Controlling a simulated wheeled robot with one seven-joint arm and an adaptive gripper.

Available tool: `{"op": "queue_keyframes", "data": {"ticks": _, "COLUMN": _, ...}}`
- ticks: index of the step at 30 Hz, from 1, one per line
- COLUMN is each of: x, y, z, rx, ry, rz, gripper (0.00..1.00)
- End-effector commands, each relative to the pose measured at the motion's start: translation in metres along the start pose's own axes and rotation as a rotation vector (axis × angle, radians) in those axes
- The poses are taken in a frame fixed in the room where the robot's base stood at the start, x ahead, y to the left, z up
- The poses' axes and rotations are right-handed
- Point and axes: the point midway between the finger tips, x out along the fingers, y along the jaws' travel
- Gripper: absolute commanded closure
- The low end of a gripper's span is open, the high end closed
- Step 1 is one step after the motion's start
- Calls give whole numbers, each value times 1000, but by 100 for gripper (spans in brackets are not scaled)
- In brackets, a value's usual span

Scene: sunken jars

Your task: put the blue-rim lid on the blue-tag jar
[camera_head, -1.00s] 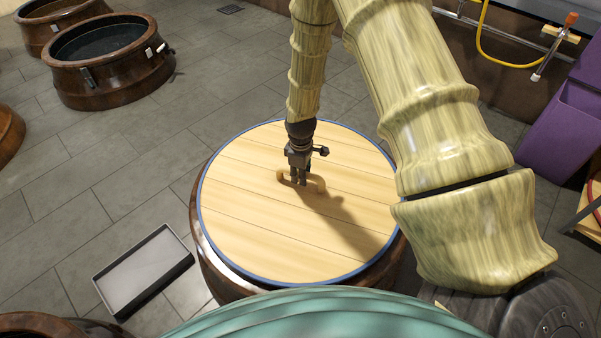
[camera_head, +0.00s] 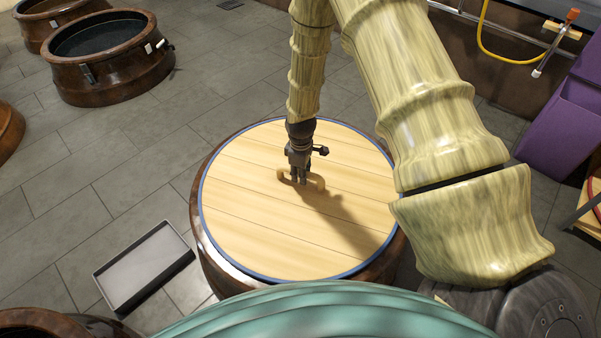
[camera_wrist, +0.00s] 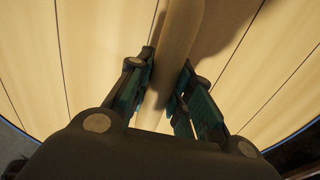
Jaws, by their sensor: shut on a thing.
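The blue-rim lid (camera_head: 250,230) is a round, pale plank disc with a thin blue edge and a curved wooden handle (camera_head: 316,183) at its middle. It lies level over a brown glazed jar (camera_head: 216,272) and covers its mouth. I cannot tell whether it rests on the jar or hangs just above. The jar's tag is not visible, so its colour cannot be told. My gripper (camera_head: 299,178) points down and is shut on the lid's handle. In the wrist view, the fingers (camera_wrist: 168,65) stand on both sides of the handle (camera_wrist: 182,28).
Open brown jars stand at the upper left (camera_head: 108,82), with others partly cut off along the left edge. A shallow grey tray (camera_head: 143,267) lies on the floor left of the covered jar. A purple bin (camera_head: 560,125) stands at right. The tiled floor between is clear.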

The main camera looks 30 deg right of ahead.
Motion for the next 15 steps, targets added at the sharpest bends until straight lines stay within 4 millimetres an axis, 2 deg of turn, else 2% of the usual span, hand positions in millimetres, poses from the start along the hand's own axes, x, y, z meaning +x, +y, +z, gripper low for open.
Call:
{"op": "queue_keyframes", "data": {"ticks": 12, "x": 0, "y": 1, "z": -1, "rx": 0, "ry": 1, "rz": 1, "gripper": 100}}
{"op": "queue_keyframes", "data": {"ticks": 13, "x": 0, "y": 1, "z": -1, "rx": 0, "ry": 1, "rz": 1, "gripper": 75}}
{"op": "queue_keyframes", "data": {"ticks": 15, "x": 1, "y": 0, "z": -1, "rx": 0, "ry": 1, "rz": 1, "gripper": 62}}
